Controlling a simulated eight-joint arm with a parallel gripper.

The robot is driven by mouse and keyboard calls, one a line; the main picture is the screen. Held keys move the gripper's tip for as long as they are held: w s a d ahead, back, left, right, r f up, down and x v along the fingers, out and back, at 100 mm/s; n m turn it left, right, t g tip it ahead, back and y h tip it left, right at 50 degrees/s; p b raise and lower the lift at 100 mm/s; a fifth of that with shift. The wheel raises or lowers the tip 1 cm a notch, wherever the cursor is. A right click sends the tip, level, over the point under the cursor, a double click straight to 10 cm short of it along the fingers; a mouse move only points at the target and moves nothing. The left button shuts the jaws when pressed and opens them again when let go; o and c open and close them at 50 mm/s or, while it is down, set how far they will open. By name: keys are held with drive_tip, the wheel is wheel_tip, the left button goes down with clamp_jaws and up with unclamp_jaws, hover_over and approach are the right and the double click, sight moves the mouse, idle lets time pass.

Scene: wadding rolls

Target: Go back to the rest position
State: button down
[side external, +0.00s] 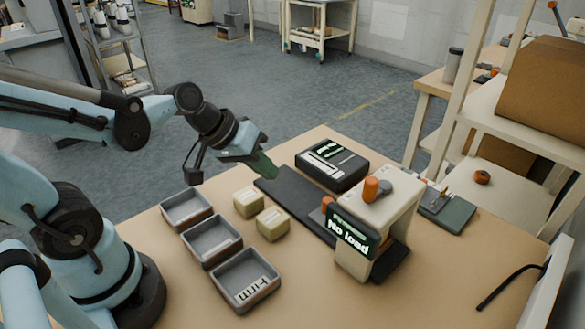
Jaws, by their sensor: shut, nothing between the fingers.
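My gripper (262,167) hangs over the far left end of a dark flat bar on the table. Its green fingers are shut and empty. It is above and beyond two pale yellow wadding blocks (248,202) (272,223), apart from both. The blocks sit side by side on the bare table. Three grey open trays (188,204) (212,239) (246,278) stand in a row to their left; all look empty. The nearest tray reads "Firm"; any labels in the other two are unreadable.
A cream press (375,225) with an orange knob and a "No load" display stands on the dark bar (288,196). A black box (332,163) lies behind it. A wooden shelf (490,115) stands at the right. The table's front right is mostly clear, except a black cable (505,285).

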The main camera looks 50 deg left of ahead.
drive_tip(key=s+r+m+y, duration=0.1)
drive_tip(key=m, duration=0.1)
drive_tip(key=s+a+r+m+y, duration=0.1)
drive_tip(key=r+m+y, duration=0.1)
drive_tip(key=shift+s+a+r, duration=0.1)
drive_tip(key=shift+s, duration=0.3)
